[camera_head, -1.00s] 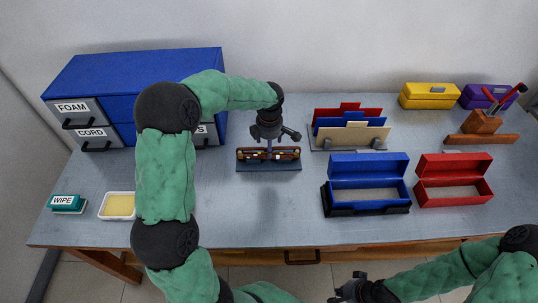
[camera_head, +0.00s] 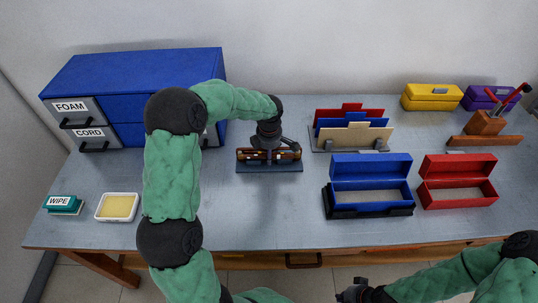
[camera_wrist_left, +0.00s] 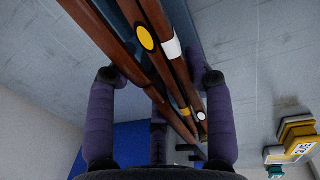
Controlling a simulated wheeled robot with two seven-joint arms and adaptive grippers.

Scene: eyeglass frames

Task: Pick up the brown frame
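Brown frame pieces (camera_wrist_left: 148,38) lie side by side on a dark blue tray (camera_head: 270,168) in the middle of the table. In the left wrist view one carries a yellow oval and others have white and yellow marks. I cannot tell which single piece is the brown frame. My left gripper (camera_head: 268,142) is directly over the tray, pointing down. In the left wrist view its fingers (camera_wrist_left: 160,78) are spread on either side of the brown pieces, with no clear grip. My right gripper (camera_head: 352,291) hangs off the table's front edge; its fingers are too small to judge.
A blue open case (camera_head: 370,170) and a red open case (camera_head: 457,167) stand to the right. Folders (camera_head: 350,135) stand behind them. A blue drawer cabinet (camera_head: 135,80) is at the back left. The front middle of the table is clear.

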